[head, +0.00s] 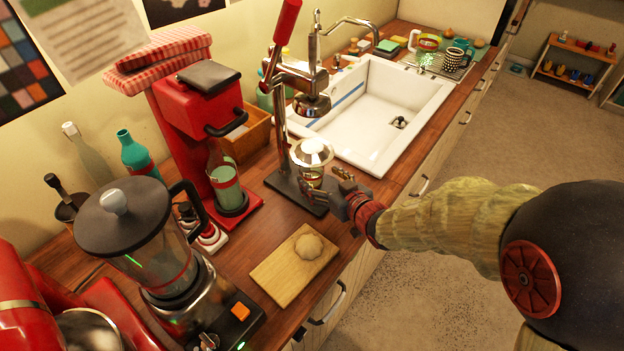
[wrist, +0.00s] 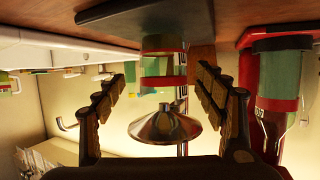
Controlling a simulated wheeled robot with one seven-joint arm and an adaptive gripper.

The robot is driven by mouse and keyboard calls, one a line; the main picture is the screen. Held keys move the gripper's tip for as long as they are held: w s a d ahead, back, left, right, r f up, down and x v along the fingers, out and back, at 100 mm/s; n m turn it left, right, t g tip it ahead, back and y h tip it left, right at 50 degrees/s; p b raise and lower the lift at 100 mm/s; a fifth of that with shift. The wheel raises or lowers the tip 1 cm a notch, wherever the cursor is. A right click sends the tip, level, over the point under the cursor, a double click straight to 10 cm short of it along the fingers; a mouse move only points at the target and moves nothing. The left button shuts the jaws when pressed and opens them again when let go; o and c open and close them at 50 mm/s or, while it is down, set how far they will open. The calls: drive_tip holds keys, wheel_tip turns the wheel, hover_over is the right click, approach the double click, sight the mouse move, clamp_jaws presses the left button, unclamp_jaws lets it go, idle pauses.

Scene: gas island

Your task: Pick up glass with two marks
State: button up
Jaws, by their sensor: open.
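A small glass (head: 314,180) stands on the base of the lever juicer, under a silver cone (head: 311,152). In the wrist view, which looks upside down, the glass (wrist: 163,64) is greenish with two red bands, and the silver cone (wrist: 165,126) is on its rim side. My gripper (head: 326,183) is open at the juicer. In the wrist view its fingers (wrist: 166,75) are spread to either side of the glass, with visible gaps. I cannot tell how deep the glass lies between them.
The red machine (head: 200,110) holds another banded greenish container (head: 224,180), close to my fingers' right in the wrist view. The juicer's post (head: 281,135) rises behind the glass. A cutting board (head: 285,272) with a round lump, a blender (head: 150,235) and the sink (head: 375,110) are nearby.

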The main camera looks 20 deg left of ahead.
sight(307, 169)
drive_tip(key=b+x, duration=0.2)
drive_tip(key=x, duration=0.2)
drive_tip(key=shift+s+a+f, duration=0.1)
drive_tip(key=shift+a+f, duration=0.1)
drive_tip(key=shift+a, duration=0.1)
drive_tip(key=shift+w+a, duration=0.2)
drive_tip(key=shift+w, duration=0.05)
drive_tip(key=shift+c, duration=0.4)
drive_tip(key=shift+r, duration=0.1)
drive_tip(key=c, duration=1.4)
